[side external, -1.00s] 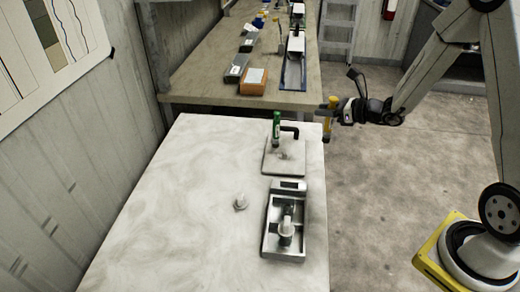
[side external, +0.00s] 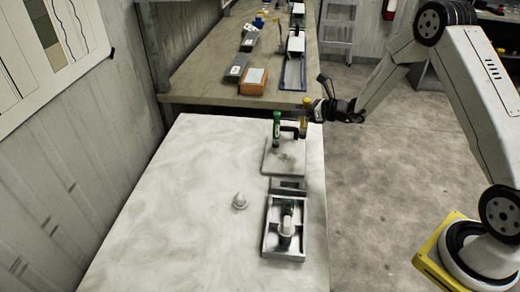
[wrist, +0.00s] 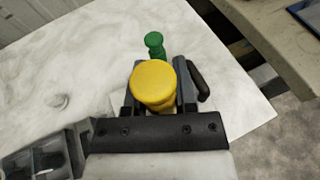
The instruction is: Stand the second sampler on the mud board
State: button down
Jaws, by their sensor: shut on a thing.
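My gripper (side external: 309,108) is shut on a yellow-topped sampler (side external: 304,119), held upright at the right rear edge of the pale table. In the wrist view the round yellow cap (wrist: 154,82) sits between my fingers (wrist: 157,92). The mud board (side external: 283,160) is a grey square plate at the table's right side. A green sampler (side external: 276,128) stands upright on its rear part; it also shows in the wrist view (wrist: 154,43). The held sampler is close to the board's rear right corner. I cannot tell whether its lower end touches the board.
A black bent handle (side external: 292,129) is between the two samplers. A metal tray (side external: 285,228) with compartments lies in front of the board. A small grey knob-like piece (side external: 239,201) is left of it. The table's left part is clear. A cluttered bench (side external: 205,82) stands behind.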

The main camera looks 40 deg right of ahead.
jog(key=shift+w+d+f, duration=0.2)
jog(key=shift+w+f, duration=1.15)
jog(key=shift+f, duration=0.25)
jog(key=shift+w+f, duration=0.15)
jog(key=shift+f, duration=0.75)
jog(key=shift+w+f, duration=0.1)
jog(key=shift+f, duration=0.8)
jog(key=shift+f, duration=0.2)
jog(key=shift+c, duration=2)
grip_release()
jog(key=shift+r, duration=0.2)
